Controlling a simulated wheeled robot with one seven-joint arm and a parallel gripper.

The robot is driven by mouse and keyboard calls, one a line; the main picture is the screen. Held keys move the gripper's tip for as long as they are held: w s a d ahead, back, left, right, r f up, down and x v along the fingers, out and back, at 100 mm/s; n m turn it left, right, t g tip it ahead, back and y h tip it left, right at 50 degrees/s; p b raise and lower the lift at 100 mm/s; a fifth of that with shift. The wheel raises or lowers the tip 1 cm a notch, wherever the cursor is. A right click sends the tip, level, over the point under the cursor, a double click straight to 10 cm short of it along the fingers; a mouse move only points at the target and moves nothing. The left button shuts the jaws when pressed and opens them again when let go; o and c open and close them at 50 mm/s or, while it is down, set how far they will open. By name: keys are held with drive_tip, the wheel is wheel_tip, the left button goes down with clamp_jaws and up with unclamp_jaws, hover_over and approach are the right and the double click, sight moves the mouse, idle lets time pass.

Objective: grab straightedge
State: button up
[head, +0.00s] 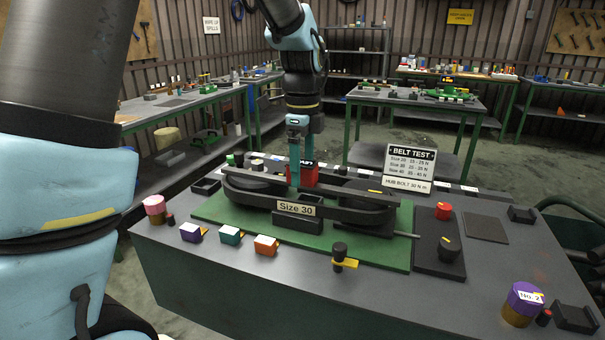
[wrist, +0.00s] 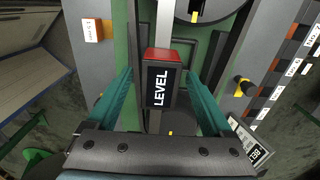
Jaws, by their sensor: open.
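A long, thin dark bar, which looks like the straightedge (head: 345,189), lies across the top of the belt and pulley assembly in the head view. My gripper (head: 298,165) is open, pointing down, with teal fingers (wrist: 160,95) on either side of the block. The fingertips are partly hidden.
A dark belt (head: 300,213) loops around two pulleys on a green plate (head: 220,212), with a Size 30 tag in front. Small coloured blocks (head: 230,235) and a black knob (head: 339,253) stand at the front. A BELT TEST sign (head: 411,162) stands behind.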

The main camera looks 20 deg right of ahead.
drive_tip(key=shift+f, duration=0.95)
clamp_jaws()
idle(0.7)
